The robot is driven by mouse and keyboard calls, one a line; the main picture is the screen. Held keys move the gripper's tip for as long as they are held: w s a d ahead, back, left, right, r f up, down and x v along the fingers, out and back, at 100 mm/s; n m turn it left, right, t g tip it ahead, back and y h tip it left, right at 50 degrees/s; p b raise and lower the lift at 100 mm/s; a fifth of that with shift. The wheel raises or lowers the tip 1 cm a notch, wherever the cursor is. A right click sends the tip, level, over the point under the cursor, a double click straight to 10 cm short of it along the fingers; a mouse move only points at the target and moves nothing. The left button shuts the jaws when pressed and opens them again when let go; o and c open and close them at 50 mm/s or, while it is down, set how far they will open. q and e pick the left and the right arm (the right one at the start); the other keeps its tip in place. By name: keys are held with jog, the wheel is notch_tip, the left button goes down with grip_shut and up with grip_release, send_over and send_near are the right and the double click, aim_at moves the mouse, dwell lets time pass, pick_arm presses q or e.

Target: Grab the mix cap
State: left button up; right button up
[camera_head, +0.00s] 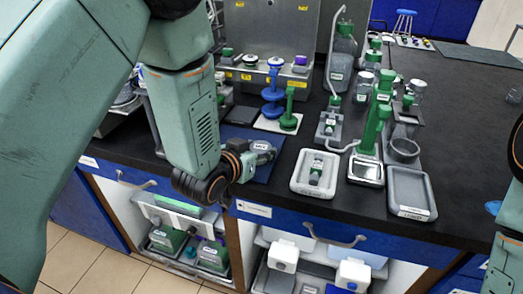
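I cannot read any label that names the mix cap. Cap-like pieces stand in a row on the metal unit's front ledge: a white and dark one (251,62), a blue-topped one (276,63) and a purple-topped one (300,61). My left gripper (262,152) is low over the blue mat (238,133), in front of that row and apart from it. It points right, and a labelled grey part shows at its end. Whether its fingers are open or hold something cannot be made out. My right arm shows only at the right edge; its gripper is out of view.
A blue stand (273,95) and a green stand (289,110) rise close behind my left gripper. To the right are a white tray (298,181), a tall green device (375,125) and a grey tray (427,209). Dark bench top (460,170) is free at the right.

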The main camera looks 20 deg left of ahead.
pick_arm(q)
jog(key=shift+s+d+r, duration=0.1)
jog(key=shift+r, duration=0.05)
jog(key=shift+c, duration=1.4)
jog(key=shift+a, duration=0.2)
jog(key=shift+r, duration=0.1)
